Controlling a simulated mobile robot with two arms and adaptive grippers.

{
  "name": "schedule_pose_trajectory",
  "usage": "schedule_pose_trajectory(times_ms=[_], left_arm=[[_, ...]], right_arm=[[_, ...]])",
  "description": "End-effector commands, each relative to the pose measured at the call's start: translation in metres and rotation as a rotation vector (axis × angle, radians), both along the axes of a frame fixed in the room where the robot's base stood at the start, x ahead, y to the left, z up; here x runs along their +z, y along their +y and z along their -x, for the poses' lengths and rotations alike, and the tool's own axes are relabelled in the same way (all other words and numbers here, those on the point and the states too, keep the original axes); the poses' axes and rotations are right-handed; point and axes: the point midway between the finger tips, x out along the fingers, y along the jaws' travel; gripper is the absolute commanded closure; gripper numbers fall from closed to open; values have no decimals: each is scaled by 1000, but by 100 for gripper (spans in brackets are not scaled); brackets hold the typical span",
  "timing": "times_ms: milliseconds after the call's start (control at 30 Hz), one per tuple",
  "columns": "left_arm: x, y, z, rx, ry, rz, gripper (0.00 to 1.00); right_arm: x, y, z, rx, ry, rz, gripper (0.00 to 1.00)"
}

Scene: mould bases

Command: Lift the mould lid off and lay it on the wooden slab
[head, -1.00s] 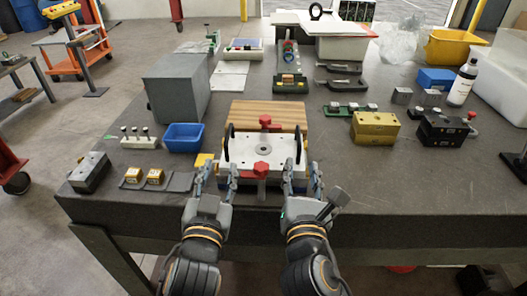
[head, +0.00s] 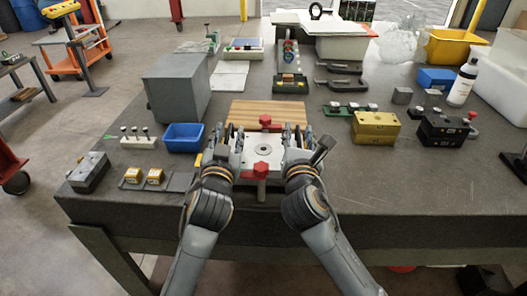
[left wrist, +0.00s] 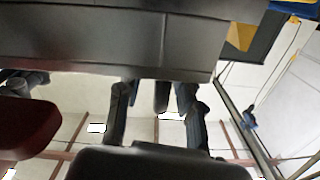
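The mould lid (head: 263,165), a pale plate with a central ring, lies level on the mould base between my two hands. Red knobs (head: 264,121) stand at its back and front edges. The wooden slab (head: 262,110) lies flat and bare just behind it. My left gripper (head: 233,133) is at the lid's left side and my right gripper (head: 293,134) at its right side, where they hide the black side handles. In the left wrist view, the left fingers (left wrist: 155,98) stand apart with a dark bar between them. The right fingers' gap is unclear.
A blue bin (head: 184,137) and a grey box (head: 174,88) stand to the left. A yellow block (head: 375,127) and a black block (head: 445,130) stand to the right. A green-based fixture (head: 289,82) is behind the slab. The front right of the table is clear.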

Motion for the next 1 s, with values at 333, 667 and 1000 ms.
schedule_pose_trajectory(times_ms=[333, 667, 1000], left_arm=[[0, 0, 0, 0, 0, 0, 98], [0, 0, 1, 0, 0, 0, 100], [7, 0, 1, -1, -7, 2, 100]], right_arm=[[0, 0, 0, 0, 0, 0, 98], [0, 0, 0, 0, 0, 0, 100], [7, 0, 0, 0, -5, 0, 100]])
